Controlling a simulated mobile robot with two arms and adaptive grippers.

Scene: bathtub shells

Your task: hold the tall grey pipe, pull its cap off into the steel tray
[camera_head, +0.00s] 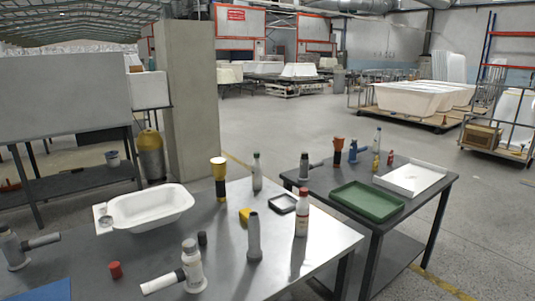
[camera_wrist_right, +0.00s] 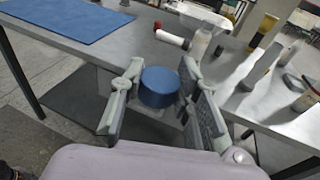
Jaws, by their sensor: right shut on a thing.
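A tall grey pipe (camera_head: 254,240) with a darker top stands upright on the near table. It also seems to show at the right in the right wrist view (camera_wrist_right: 262,66). My right gripper (camera_wrist_right: 158,103) is shut on a round blue piece (camera_wrist_right: 160,86), held between its fingers off the table's front edge. What lies under the blue piece is unclear. A pale metallic-looking tray (camera_head: 411,179) lies on the right table; I cannot tell surely if it is the steel tray. A small dark-rimmed tray (camera_head: 283,204) lies behind the pipe. My left gripper is not in view.
Near the pipe stand a red-capped bottle (camera_head: 302,214), a yellow-topped bottle (camera_head: 219,180) and a white bottle (camera_head: 192,266). A white basin (camera_head: 150,208) sits at the back left. A green tray (camera_head: 367,201) is on the right table. A blue mat (camera_wrist_right: 67,20) lies on the near table.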

